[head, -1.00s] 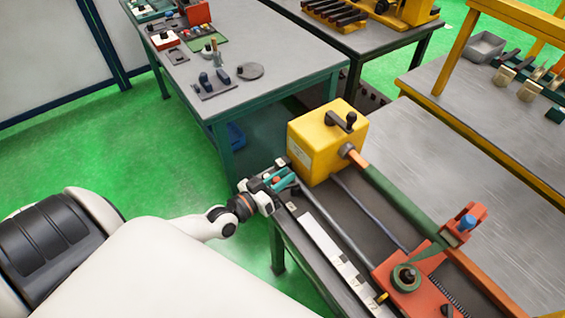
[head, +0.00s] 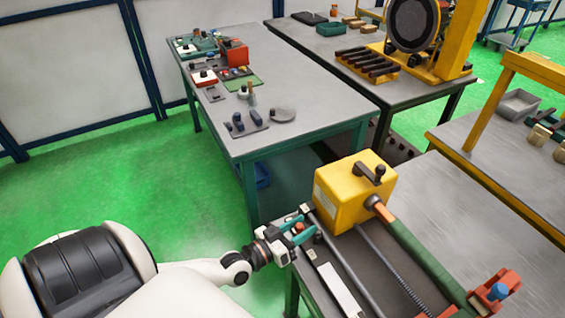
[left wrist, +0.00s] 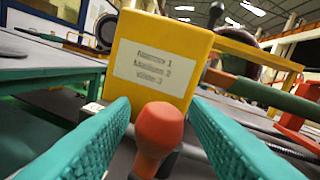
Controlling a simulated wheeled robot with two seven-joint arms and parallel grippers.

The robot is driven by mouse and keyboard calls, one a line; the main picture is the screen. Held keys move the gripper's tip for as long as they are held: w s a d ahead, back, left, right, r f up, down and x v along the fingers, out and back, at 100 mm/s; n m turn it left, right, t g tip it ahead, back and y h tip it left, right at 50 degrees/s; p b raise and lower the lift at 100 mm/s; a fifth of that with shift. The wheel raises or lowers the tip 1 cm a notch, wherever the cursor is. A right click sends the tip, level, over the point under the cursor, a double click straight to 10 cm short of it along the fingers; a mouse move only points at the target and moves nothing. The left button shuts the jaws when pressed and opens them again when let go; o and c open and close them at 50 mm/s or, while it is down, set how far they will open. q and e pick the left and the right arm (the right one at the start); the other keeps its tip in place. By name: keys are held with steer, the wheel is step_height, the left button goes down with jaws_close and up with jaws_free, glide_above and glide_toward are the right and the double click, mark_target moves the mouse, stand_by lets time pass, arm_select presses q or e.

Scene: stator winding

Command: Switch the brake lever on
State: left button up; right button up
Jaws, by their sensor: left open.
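A lever with a rounded red knob (left wrist: 160,130) stands in front of the yellow box (left wrist: 165,45) in the left wrist view. The knob also shows in the head view (head: 299,227), small, at the near left side of the yellow box (head: 350,195). My left gripper (head: 298,231) has teal fingers. It is open, with one finger on each side of the red knob in the left wrist view (left wrist: 160,135). I cannot tell whether a finger touches the knob. The lever's lower part is partly hidden. My right gripper is not in view.
A black crank handle (head: 370,172) sits on top of the yellow box. A green shaft (head: 425,258) runs from the box toward a red bracket (head: 495,290) at lower right. A grey table (head: 240,140) with small parts stands behind, and green floor is clear at left.

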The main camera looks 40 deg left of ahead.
arm_select(q)
steer(key=b+v, duration=0.1)
steer(key=v, duration=0.9)
steer(key=shift+s+b, duration=0.2)
steer(key=shift+b, duration=0.1)
steer(key=shift+f, duration=0.1)
steer(key=s+a+f+g+y+b, duration=0.1)
steer(key=s+f+g, duration=0.1)
steer(key=f, duration=0.7)
steer(key=s+a+f+m+g+y, duration=0.1)
steer(key=s+f+g, duration=0.15)
steer(key=f, duration=0.75)
steer(key=s+a+f+g+y+b, duration=0.1)
steer(key=s+a+f+g+y, duration=0.15)
steer(key=f, duration=0.65)
steer(key=s+d+f+g, duration=0.3)
steer(key=s+f, duration=0.3)
steer(key=s+d+f+m+g, duration=0.1)
steer(key=s+d+f+g, duration=0.2)
steer(key=s+f, duration=0.3)
steer(key=s+d+f+m+g+b, duration=0.1)
steer(key=s+d+f+g, duration=0.2)
steer(key=s+f, duration=0.3)
steer(key=shift+s+d+f, duration=0.35)
steer(key=shift+d, duration=0.45)
